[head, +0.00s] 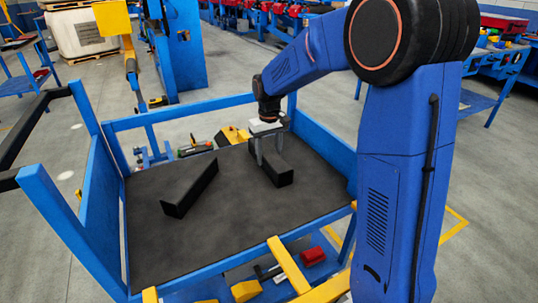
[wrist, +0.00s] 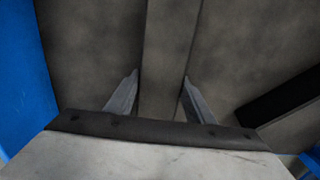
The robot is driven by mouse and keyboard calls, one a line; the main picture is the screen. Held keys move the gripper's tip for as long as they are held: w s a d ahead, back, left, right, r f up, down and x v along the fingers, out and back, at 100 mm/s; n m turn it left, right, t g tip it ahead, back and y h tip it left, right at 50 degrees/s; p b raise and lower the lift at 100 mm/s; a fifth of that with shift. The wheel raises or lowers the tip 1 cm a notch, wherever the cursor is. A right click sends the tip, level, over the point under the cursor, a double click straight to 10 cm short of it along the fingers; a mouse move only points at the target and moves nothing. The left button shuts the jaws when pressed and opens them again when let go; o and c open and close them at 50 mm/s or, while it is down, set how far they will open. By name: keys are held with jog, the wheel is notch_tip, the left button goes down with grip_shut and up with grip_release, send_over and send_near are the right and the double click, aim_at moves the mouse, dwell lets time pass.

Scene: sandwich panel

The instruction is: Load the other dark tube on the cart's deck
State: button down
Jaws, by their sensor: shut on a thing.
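One dark tube (head: 277,174) lies on the right half of the cart's dark deck (head: 240,220), inside the blue frame. My gripper (head: 268,156) points down over this tube and is shut on it, with one finger on each side. In the wrist view the tube (wrist: 168,45) runs between the two grey fingers (wrist: 160,76). The tube looks to be at deck level; I cannot tell if it touches the deck. A second dark tube (head: 190,187) lies slantwise on the deck's left half, apart from the first. It also shows in the wrist view (wrist: 280,100).
Blue side panels (head: 105,195) and rails (head: 190,112) border the deck. Yellow bars (head: 288,265) and a lower shelf with a red part (head: 313,256) are at the front. The deck is clear between and in front of the tubes. Blue workbenches stand behind.

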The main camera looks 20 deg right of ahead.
aim_at(269, 152)
jog(key=c, duration=0.8)
grip_release()
jog(key=shift+c, duration=0.2)
notch_tip(269, 152, up, 11)
jog(key=shift+f, duration=0.1)
jog(key=shift+s+r, duration=0.1)
jog(key=shift+r, duration=0.65)
jog(key=s+d+f+t, duration=0.1)
jog(key=s+d, duration=0.1)
jog(key=s, duration=1)
jog(key=s+d+f+m+t, duration=0.1)
jog(key=s+d+t, duration=0.1)
jog(key=s, duration=1)
jog(key=s+d+f+m+t, duration=0.1)
jog(key=s+d+f, duration=0.1)
jog(key=s, duration=1)
jog(key=shift+s+d+t, duration=0.2)
jog(key=shift+d+t, duration=0.2)
jog(key=shift+d, duration=0.2)
